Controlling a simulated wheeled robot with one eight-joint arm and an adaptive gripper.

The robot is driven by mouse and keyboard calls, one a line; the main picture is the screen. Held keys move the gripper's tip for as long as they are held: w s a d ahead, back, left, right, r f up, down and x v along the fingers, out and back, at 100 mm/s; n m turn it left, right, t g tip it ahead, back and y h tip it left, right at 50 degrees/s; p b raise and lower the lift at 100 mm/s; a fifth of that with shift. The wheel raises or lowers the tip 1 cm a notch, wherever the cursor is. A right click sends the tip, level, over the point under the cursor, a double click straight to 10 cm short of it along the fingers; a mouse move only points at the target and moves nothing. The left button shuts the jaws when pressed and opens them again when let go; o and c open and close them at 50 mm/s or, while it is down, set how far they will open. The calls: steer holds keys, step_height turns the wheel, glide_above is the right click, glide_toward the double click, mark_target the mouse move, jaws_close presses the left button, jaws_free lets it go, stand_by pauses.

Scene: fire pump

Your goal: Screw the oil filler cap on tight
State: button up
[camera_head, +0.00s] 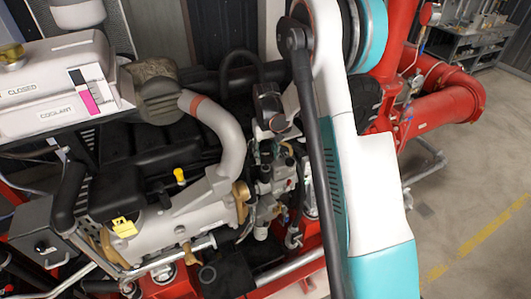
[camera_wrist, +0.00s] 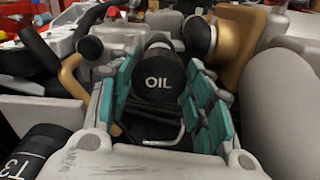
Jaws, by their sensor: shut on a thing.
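The oil filler cap (camera_wrist: 158,82) is a black cylinder marked OIL in white, in the middle of the wrist view. The teal fingers of my gripper (camera_wrist: 161,69) stand on its left and right sides and are shut on it. The lettering faces the wrist camera. The cap's threads and the opening beneath are hidden, so I cannot tell how it is seated. In the head view my arm covers the right of the engine, and I cannot make out the gripper or the cap clearly.
In the wrist view, a black cap marked T3 (camera_wrist: 35,152) is at lower left, a brass-coloured part (camera_wrist: 232,35) at upper right and a grey rounded body (camera_wrist: 280,105) at right. In the head view, a white coolant tank (camera_head: 50,85) and red pipes (camera_head: 440,108) flank the engine.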

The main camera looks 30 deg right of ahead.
steer(key=shift+f, duration=1.3)
step_height(320, 180, down, 2)
steer(key=shift+b, duration=1.2)
steer(key=shift+f+b, duration=0.35)
steer(key=shift+b, duration=1.3)
stand_by(1.1)
steer(key=o, duration=0.3)
steer(key=c, duration=0.6)
steer(key=shift+a+m+b, duration=0.1)
steer(key=shift+m+b, duration=0.8)
steer(key=shift+m, duration=0.9)
